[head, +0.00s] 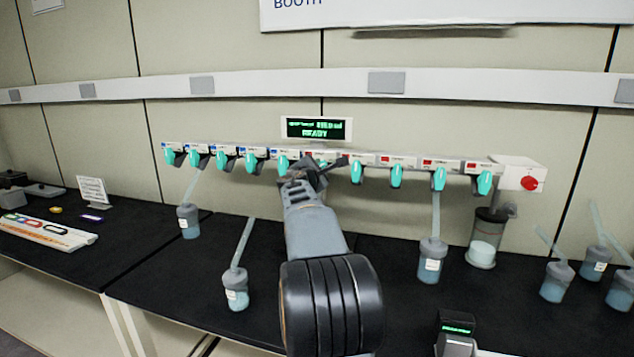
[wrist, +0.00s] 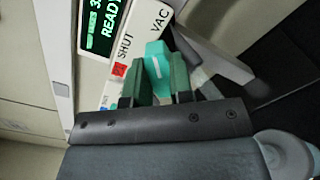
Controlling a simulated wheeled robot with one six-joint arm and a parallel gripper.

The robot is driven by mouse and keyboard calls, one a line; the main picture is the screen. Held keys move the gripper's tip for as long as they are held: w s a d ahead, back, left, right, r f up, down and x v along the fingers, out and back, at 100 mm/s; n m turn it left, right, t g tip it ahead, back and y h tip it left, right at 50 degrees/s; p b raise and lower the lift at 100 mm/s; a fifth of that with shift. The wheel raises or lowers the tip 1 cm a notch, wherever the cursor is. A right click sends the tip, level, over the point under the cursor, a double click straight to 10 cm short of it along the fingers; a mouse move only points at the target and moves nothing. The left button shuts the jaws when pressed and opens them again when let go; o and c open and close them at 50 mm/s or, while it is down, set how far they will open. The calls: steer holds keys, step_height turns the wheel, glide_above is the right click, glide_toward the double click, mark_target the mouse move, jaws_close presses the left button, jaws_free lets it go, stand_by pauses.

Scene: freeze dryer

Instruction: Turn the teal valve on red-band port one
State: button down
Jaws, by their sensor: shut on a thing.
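A teal valve (wrist: 157,66) with a white line on it sits between the two fingers of my gripper (wrist: 156,82) in the wrist view, and the fingers are shut on it. A plate next to it reads SHUT and VAC and bears a small red square (wrist: 119,69). In the head view my gripper (head: 308,172) is at the middle of the manifold (head: 376,158) below the display, and it hides the valve it holds. Other teal valves hang on both sides, such as one just right (head: 356,172) and one just left (head: 283,163). Blue bands mark ports on the left, red ones those on the right.
The display (head: 316,129) above the manifold reads READY. Flasks with tubes stand on the black bench, at left (head: 188,221), front (head: 236,291) and right (head: 431,262). A white box with a red knob (head: 529,183) ends the manifold at right.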

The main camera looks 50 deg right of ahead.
steer(key=shift+m+b, duration=0.75)
steer(key=shift+m, duration=0.15)
steer(key=c, duration=1)
jaws_free()
steer(key=shift+a, duration=0.15)
steer(key=b+v, duration=0.3)
steer(key=v, duration=1)
steer(key=shift+s+a, duration=0.2)
steer(key=shift+s, duration=0.05)
